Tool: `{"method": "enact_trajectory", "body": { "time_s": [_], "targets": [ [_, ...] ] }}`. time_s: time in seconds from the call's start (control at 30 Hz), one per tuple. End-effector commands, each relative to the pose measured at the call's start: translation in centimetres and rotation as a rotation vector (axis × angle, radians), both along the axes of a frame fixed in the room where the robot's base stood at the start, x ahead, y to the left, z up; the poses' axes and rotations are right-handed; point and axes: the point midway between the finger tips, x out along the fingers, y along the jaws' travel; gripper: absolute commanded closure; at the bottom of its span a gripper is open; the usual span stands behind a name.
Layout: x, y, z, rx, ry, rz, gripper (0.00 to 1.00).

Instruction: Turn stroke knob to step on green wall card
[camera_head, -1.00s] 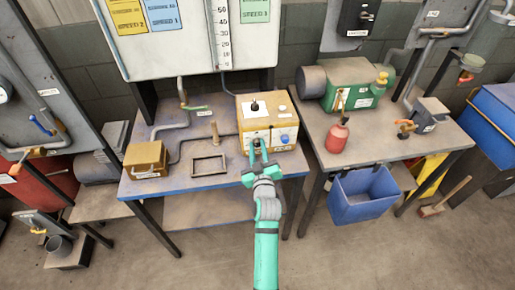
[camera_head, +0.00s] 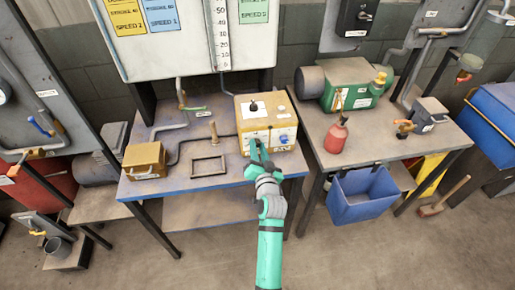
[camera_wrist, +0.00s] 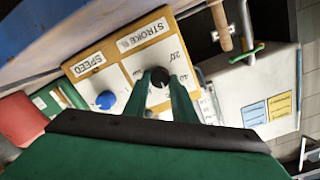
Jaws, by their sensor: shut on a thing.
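The yellow control box (camera_head: 270,105) stands on the left workbench. In the wrist view, its white front plate is labelled STROKE (camera_wrist: 143,36) and SPEED, with stroke marks such as 20 and 40. My gripper (camera_wrist: 160,78) is shut on the black stroke knob (camera_wrist: 159,75), one green finger on each side. The pointer is too small to read. In the head view my gripper (camera_head: 259,150) is at the box's front and hides that knob. The blue speed knob (camera_wrist: 106,100) is beside it. The green wall card (camera_head: 254,11) is on the board behind; its upper lines are cut off.
A yellow card (camera_head: 126,16) and a blue card (camera_head: 161,14) hang on the same board. A small black frame (camera_head: 208,166) and a brown box (camera_head: 145,158) sit left on the bench. A red bottle (camera_head: 337,136) and green machine (camera_head: 350,86) stand on the right bench.

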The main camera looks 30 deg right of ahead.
Motion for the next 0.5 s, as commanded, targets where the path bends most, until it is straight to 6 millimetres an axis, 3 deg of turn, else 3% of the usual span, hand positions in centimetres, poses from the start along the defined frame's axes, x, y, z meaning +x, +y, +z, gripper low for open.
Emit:
{"method": "enact_trajectory", "body": {
  "time_s": [0.5],
  "targets": [
    [-0.1,-0.29,-0.12,0.466,-0.154,-0.001,0.98]
  ]
}}
